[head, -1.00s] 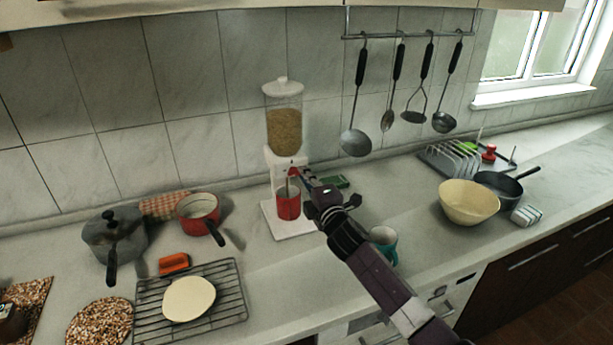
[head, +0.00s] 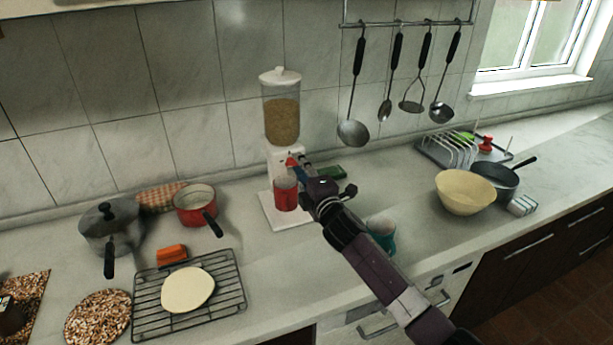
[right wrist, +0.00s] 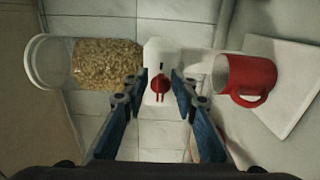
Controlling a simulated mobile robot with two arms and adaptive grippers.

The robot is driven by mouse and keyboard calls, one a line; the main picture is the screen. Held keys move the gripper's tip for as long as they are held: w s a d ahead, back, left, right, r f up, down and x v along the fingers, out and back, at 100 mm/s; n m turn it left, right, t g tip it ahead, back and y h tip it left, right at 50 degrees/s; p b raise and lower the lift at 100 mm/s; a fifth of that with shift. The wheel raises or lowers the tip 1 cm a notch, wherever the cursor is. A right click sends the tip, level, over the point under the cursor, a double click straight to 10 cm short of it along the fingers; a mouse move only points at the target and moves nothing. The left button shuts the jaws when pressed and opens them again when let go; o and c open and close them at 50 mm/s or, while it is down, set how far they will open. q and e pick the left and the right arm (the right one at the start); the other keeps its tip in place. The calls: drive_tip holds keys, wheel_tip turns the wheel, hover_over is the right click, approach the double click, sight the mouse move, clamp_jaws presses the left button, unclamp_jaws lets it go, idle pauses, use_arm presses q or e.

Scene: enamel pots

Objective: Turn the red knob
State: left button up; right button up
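The red knob (head: 290,161) is on the front of the white-based dispenser (head: 282,120), which holds grain in a clear container. The knob also shows in the right wrist view (right wrist: 160,84). My right gripper (head: 299,160) is at the dispenser's front, close to the knob. In the right wrist view my right gripper (right wrist: 159,78) is open, its blue fingers either side of the knob, with gaps visible. Whether a finger touches it I cannot tell. A red mug (head: 286,196) stands below the knob on the dispenser's white base. My left gripper is not in view.
A teal mug (head: 381,234) stands beside my right arm. A cream bowl (head: 465,192) and dark pan are at right. A grey pot (head: 112,232), red saucepan (head: 194,207) and wire rack (head: 222,292) are at left. Utensils hang behind. Counter left of the dispenser is partly clear.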

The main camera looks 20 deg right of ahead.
drive_tip(key=s, duration=1.1)
drive_tip(key=shift+s+d, duration=0.3)
drive_tip(key=shift+s, duration=0.1)
drive_tip(key=shift+f, duration=0.1)
idle(0.3)
